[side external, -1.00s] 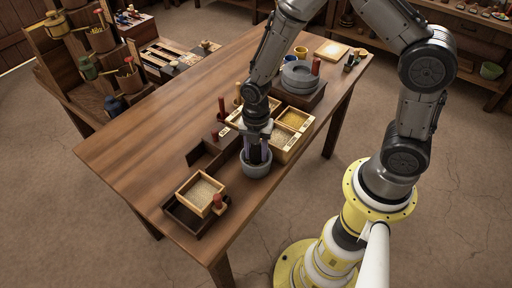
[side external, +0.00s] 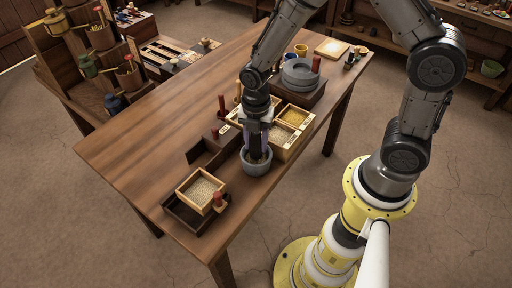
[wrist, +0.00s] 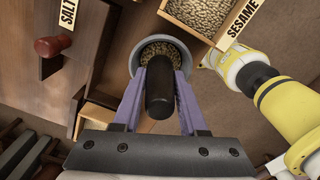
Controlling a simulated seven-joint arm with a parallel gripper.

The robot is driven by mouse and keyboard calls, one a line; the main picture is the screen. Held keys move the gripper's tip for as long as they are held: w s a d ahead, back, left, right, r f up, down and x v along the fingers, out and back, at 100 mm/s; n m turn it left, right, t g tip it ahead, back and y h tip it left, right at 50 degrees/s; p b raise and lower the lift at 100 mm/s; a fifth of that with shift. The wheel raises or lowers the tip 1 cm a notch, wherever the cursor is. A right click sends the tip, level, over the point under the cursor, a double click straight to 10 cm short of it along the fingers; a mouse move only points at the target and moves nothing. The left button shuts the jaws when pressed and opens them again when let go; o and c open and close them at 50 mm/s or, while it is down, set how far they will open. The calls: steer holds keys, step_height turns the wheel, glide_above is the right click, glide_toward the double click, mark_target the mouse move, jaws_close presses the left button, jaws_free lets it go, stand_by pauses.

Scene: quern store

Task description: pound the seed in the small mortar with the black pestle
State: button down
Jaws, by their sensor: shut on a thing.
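The small mortar (side external: 256,166) is a grey round bowl on the wooden table, near its right edge. In the wrist view the mortar (wrist: 142,52) holds small brownish seed (wrist: 158,49). My gripper (side external: 257,146) is above the mortar, pointing down, its two purple fingers shut on the black pestle (wrist: 160,92). The pestle hangs roughly upright, with its far end over or in the mortar's mouth. I cannot tell whether its tip touches the seed.
A wooden box with grain compartments (side external: 292,117), one labelled SESAME (wrist: 242,20), stands close behind the mortar. A dark holder labelled SALT (wrist: 67,12) is to its left. A framed tray (side external: 201,190) lies nearer. A grey stone quern (side external: 300,75) stands farther back.

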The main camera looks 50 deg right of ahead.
steer(key=shift+r, duration=0.65)
steer(key=shift+f, duration=0.1)
steer(key=shift+f, duration=2.1)
steer(key=shift+f, duration=0.25)
steer(key=shift+r, duration=2.45)
